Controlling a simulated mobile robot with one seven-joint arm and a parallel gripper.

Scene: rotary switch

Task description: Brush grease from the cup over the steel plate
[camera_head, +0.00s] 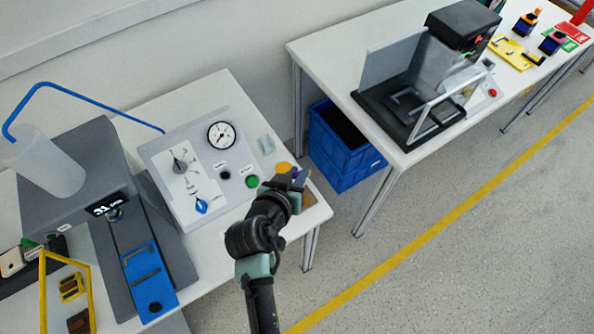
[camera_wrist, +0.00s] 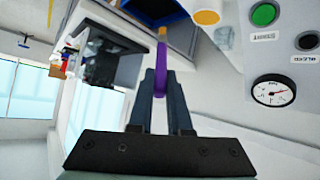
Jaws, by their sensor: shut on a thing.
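My gripper (camera_head: 292,181) is at the right end of the left table and shut on a purple brush. In the wrist view, the purple brush (camera_wrist: 160,72) stands out between my two dark fingers (camera_wrist: 160,92), with an orange tip at its far end. A yellow-filled cup (camera_wrist: 207,16) lies beside the brush tip, apart from it in that picture. In the head view, the cup (camera_head: 283,168) shows just behind my gripper, partly hidden. A small grey plate (camera_head: 265,144), apparently the steel plate, lies behind the cup; it also shows in the wrist view (camera_wrist: 224,39).
The control panel (camera_head: 153,146) with a gauge (camera_head: 221,135), a green button (camera_head: 252,181) and knobs stands left of my gripper. A blue crate (camera_head: 345,160) stands on the floor between the tables.

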